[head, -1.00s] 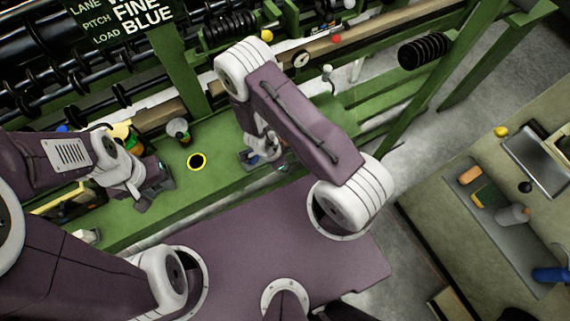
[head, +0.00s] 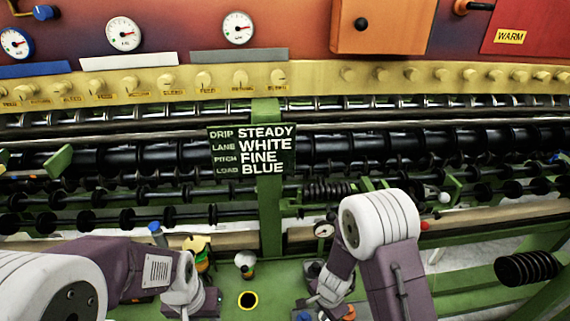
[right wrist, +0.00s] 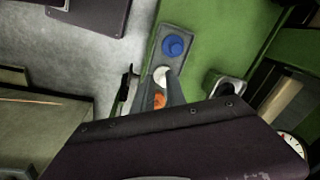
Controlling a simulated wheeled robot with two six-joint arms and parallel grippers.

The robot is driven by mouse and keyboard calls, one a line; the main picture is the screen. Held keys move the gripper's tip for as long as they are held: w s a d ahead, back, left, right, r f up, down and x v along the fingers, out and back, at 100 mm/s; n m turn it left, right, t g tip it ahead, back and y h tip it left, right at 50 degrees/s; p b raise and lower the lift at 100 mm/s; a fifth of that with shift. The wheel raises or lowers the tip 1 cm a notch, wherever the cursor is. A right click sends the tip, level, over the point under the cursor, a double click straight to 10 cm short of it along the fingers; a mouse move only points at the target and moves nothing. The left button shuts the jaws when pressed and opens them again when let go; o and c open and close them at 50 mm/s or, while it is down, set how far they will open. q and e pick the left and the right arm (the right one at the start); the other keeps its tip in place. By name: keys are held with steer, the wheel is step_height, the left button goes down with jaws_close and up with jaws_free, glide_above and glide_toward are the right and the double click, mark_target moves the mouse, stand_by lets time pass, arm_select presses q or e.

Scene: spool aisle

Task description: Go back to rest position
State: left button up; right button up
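My right gripper (head: 325,312) hangs low over the green bench (head: 275,272) in the head view, its fingers apart. In the right wrist view, a grey strip with a blue round piece (right wrist: 173,46), a white round piece (right wrist: 162,76) and an orange piece (right wrist: 159,101) shows beyond and between the fingers; nothing appears gripped. My left gripper (head: 190,308) is at the lower left of the head view, its fingers apart over the bench. The tips of both grippers are partly cut off by the lower edge.
A sign (head: 252,151) reads steady, white, fine, blue. Black rollers (head: 350,148) and a gauge panel (head: 180,45) stand behind. A black spool (head: 526,268) is at right.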

steer(key=s+d+r+n, duration=0.3)
steer(key=s+r+n, duration=0.1)
steer(key=r+n, duration=0.1)
steer(key=s+d+r+n, duration=0.3)
steer(key=r+n, duration=0.3)
steer(key=r, duration=0.2)
steer(key=shift+s+r+b, duration=0.25)
steer(key=shift+s+b, duration=0.05)
steer(key=shift+s, duration=0.2)
steer(key=shift+d, duration=0.1)
